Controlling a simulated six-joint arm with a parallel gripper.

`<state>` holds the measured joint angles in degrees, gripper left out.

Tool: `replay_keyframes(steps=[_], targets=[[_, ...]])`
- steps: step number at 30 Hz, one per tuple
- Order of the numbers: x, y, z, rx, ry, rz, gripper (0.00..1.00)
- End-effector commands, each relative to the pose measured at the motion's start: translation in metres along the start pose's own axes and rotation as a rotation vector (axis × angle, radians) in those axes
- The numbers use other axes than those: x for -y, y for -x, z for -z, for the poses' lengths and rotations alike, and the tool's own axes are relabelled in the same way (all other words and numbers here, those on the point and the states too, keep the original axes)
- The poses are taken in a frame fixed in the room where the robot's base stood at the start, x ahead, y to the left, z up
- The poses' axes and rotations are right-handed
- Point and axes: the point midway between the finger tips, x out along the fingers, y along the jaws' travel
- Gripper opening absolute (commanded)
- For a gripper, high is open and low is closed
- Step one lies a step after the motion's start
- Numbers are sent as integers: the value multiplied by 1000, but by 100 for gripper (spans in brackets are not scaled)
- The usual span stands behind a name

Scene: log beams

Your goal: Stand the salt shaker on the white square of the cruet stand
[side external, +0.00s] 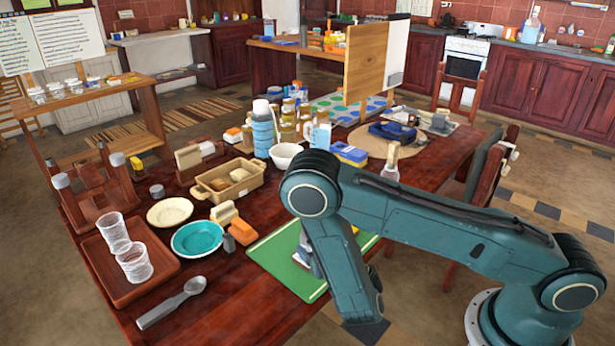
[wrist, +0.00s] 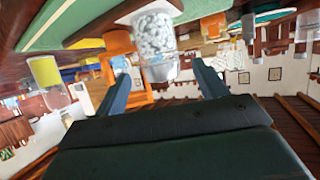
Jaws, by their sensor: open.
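In the wrist view, a clear shaker with speckled white contents and a grey end (wrist: 153,42), which looks like the salt shaker, shows ahead of and between the fingers of my gripper (wrist: 162,82). The fingers are apart, and I see no contact with it. The wrist picture looks upside down, with the table at the top. In the side external view my arm hides most of this spot, and the gripper's fingers are not clear there. I cannot pick out the cruet stand or its white square with certainty; an orange object (wrist: 119,42) stands beside the shaker in the wrist view.
A green mat (side external: 279,263) lies under my arm on the dark wooden table. To its left are a teal bowl (side external: 198,238), an orange block (side external: 243,233), a spoon (side external: 172,304) and two glasses (side external: 134,262) on a tray (side external: 168,268). Bottles and jars crowd behind.

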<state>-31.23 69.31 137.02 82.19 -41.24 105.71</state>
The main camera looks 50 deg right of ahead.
Motion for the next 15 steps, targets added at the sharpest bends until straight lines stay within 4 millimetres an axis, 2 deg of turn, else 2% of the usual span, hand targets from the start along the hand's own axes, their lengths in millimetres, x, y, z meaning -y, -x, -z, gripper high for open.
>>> replay_keyframes(steps=[6,15], targets=[[2,24,0,2,2,2,72],[1,37,1,3,0,-3,72]])
